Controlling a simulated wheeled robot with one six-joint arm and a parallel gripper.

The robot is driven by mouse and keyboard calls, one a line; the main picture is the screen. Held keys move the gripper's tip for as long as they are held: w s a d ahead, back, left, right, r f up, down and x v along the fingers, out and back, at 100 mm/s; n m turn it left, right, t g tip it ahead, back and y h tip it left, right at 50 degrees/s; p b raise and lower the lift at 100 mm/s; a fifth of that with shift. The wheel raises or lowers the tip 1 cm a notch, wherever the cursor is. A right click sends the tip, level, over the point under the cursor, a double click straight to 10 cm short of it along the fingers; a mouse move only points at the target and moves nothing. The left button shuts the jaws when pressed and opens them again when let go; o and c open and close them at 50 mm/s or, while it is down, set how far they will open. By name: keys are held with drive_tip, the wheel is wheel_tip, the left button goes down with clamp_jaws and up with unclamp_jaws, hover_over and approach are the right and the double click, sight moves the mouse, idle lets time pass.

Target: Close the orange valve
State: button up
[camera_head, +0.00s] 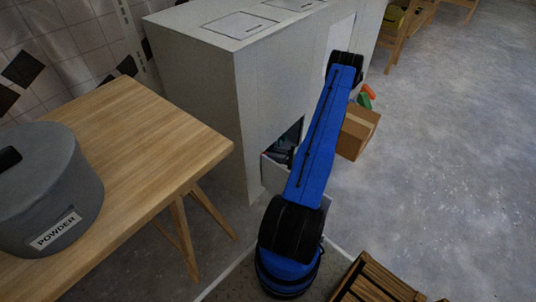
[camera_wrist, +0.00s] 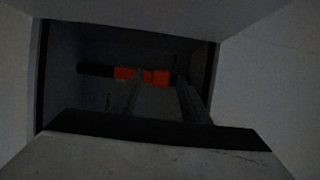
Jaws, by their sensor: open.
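In the wrist view, an orange valve (camera_wrist: 127,73) sits on a dark horizontal pipe (camera_wrist: 95,69) inside a dim recess. The orange part runs sideways, along the pipe. My gripper (camera_wrist: 156,82) is open, its two grey fingers pointing into the recess at the valve. The fingertips overlap the orange part in this view; whether they touch it I cannot tell. In the head view, my blue arm covers part of the white cabinet (camera_head: 209,90); a dark opening (camera_head: 292,134) shows low on its front. The valve and my fingertips cannot be made out there.
Pale walls (camera_wrist: 262,85) flank the recess closely, and a black bar (camera_wrist: 150,130) crosses below. A wooden table (camera_head: 150,120) with a grey powder container (camera_head: 60,175) stands left. A cardboard box (camera_head: 358,130) stands right of my arm; a wooden crate (camera_head: 375,283) is near.

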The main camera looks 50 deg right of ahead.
drive_tip(key=shift+w+a, duration=0.3)
drive_tip(key=shift+w, duration=0.3)
drive_tip(key=shift+c, duration=0.3)
clamp_jaws()
